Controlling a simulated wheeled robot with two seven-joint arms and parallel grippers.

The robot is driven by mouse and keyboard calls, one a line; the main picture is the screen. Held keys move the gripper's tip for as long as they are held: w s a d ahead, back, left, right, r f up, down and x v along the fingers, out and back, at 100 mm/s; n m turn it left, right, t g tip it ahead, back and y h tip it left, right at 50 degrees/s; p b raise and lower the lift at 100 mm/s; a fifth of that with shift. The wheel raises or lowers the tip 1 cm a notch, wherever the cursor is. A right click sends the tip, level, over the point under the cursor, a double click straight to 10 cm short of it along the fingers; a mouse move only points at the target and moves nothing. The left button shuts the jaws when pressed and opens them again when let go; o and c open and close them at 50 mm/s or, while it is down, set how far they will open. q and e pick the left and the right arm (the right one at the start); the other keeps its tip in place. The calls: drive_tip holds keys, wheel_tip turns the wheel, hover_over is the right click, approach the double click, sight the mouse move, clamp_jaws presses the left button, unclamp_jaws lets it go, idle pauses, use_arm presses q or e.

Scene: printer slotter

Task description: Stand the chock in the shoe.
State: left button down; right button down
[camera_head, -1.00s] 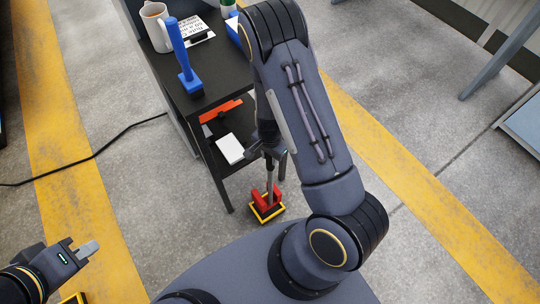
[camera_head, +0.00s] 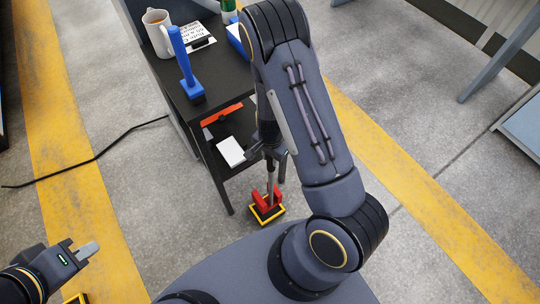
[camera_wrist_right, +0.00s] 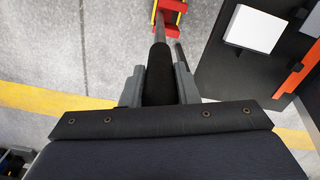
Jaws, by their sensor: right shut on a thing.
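My right gripper (camera_wrist_right: 160,82) is shut on the dark grip (camera_wrist_right: 160,68) of an upright rod. In the head view, the gripper (camera_head: 270,155) is partly hidden by my arm. The rod (camera_head: 270,180) runs down to a red piece (camera_head: 267,201), probably the chock or its seat. The red piece stands at a black, yellow-edged square base (camera_head: 266,217) on the floor, probably the shoe. I cannot tell whether the rod's foot touches it. The red piece also shows at the top of the wrist view (camera_wrist_right: 172,6). My left gripper (camera_head: 87,250) is far left, apart from everything.
A black shelf unit (camera_head: 222,68) stands beside the base, carrying a mug (camera_head: 158,32) and a blue tall-handled piece (camera_head: 184,70). A white box (camera_head: 230,151) and an orange-red item (camera_head: 222,114) lie lower. A cable (camera_head: 95,158) crosses the floor. Floor right of my arm is clear.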

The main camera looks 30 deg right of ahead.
drive_tip(key=s+r+p, duration=0.1)
drive_tip(key=s+r, duration=0.4)
drive_tip(key=s, duration=0.6)
drive_tip(key=shift+s+d, duration=0.25)
drive_tip(key=shift+d, duration=0.2)
idle(0.8)
idle(0.6)
